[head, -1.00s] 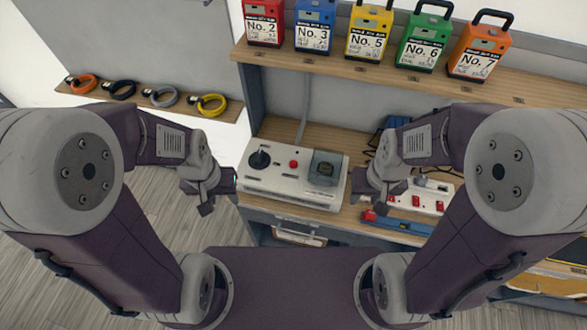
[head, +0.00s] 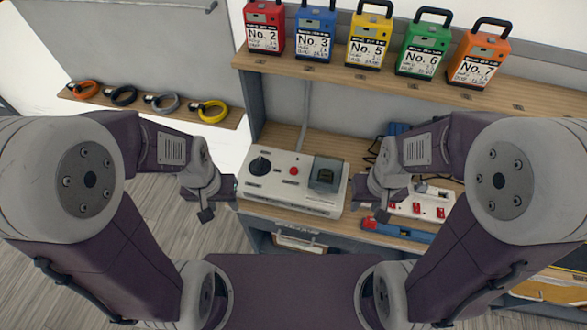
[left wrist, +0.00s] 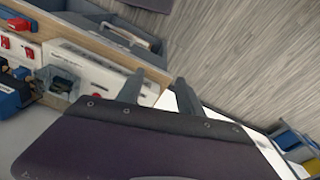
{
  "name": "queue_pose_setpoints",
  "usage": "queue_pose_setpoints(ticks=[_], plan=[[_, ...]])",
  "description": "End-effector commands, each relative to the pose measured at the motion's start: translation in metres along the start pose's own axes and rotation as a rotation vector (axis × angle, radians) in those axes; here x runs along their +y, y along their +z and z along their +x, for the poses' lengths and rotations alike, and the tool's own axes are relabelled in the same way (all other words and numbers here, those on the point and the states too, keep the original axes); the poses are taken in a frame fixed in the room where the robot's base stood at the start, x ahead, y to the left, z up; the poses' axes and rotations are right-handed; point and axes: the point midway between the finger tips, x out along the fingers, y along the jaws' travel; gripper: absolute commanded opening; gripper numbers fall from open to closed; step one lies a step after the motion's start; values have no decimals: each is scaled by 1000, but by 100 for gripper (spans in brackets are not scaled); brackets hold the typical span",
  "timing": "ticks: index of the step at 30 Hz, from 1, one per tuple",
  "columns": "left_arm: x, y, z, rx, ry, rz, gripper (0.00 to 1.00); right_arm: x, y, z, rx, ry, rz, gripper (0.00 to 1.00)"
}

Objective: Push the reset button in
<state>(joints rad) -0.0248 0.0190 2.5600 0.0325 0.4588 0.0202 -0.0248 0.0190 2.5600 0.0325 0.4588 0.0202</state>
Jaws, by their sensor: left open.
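A red button (head: 294,171) sits on top of a pale grey console (head: 272,193), between a black knob (head: 260,166) and a dark square part under a clear cover (head: 327,174). My left gripper (head: 222,198) is just left of the console, apart from the button. In the left wrist view its two fingers (left wrist: 170,88) are spread with nothing between them, and the console (left wrist: 92,72) lies to their left. My right gripper (head: 366,194) is at the console's right side; its jaws are too small and dark to read.
The console stands on a wooden bench (head: 333,146). A power strip with red switches (head: 417,209) and a blue bar (head: 402,231) lie to the right. Numbered coloured cases stand on the shelf (head: 300,66) above. Cable coils (head: 167,103) sit on a side ledge.

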Motion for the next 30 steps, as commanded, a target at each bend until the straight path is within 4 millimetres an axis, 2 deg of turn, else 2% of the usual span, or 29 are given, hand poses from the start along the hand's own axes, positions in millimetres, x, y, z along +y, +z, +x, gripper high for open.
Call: queue_pose_setpoints(ticks=[5,6,10,11,30], plan=[[0,0,0,0,0,0,44,0,0,0,0,0,0,38],[0,0,0,0,0,0,41,0,0,0,0,0,0,38],[0,0,0,0,0,0,5,0,0,0,0,0,0,38],[0,0,0,0,0,0,0,0,0,0,0,0,0,38],[0,0,0,0,0,0,0,0,0,0,0,0,0,38]])
